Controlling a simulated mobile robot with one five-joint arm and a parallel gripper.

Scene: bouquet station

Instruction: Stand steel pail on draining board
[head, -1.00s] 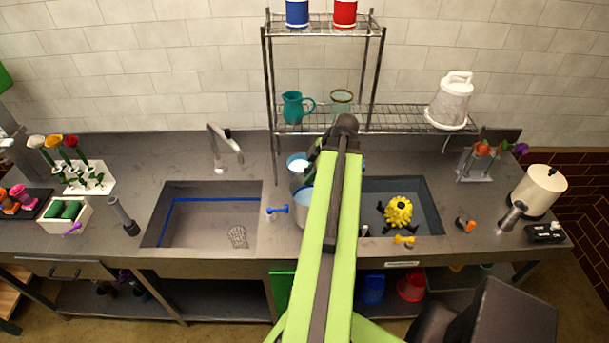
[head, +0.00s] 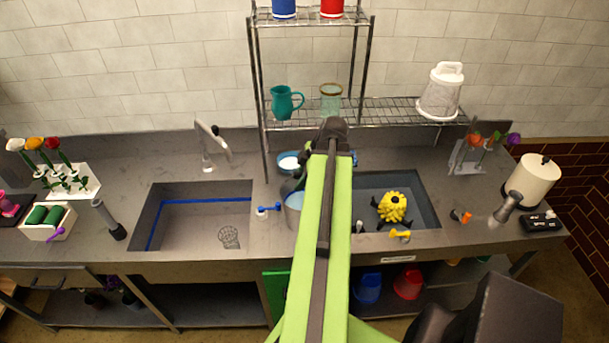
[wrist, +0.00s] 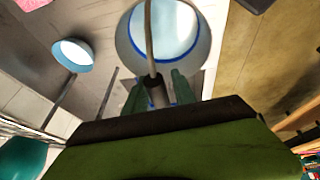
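The steel pail (head: 294,199) is on the counter area between the two sinks, partly hidden by my arm in the head view. In the wrist view the grey pail (wrist: 124,45) is seen from above, with a blue ring inside and a pale interior. Its thin bail handle (wrist: 150,40) is raised, and a dark grip on it lies between my gripper's (wrist: 158,88) two green fingers. I cannot tell whether the fingers press on the grip. My arm hides the gripper tips in the head view. I cannot pick out the draining board with certainty.
A blue bowl (head: 288,162) stands close behind the pail. A wire rack (head: 385,112) bears a teal jug (head: 286,101), a glass and a white bucket (head: 440,92).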

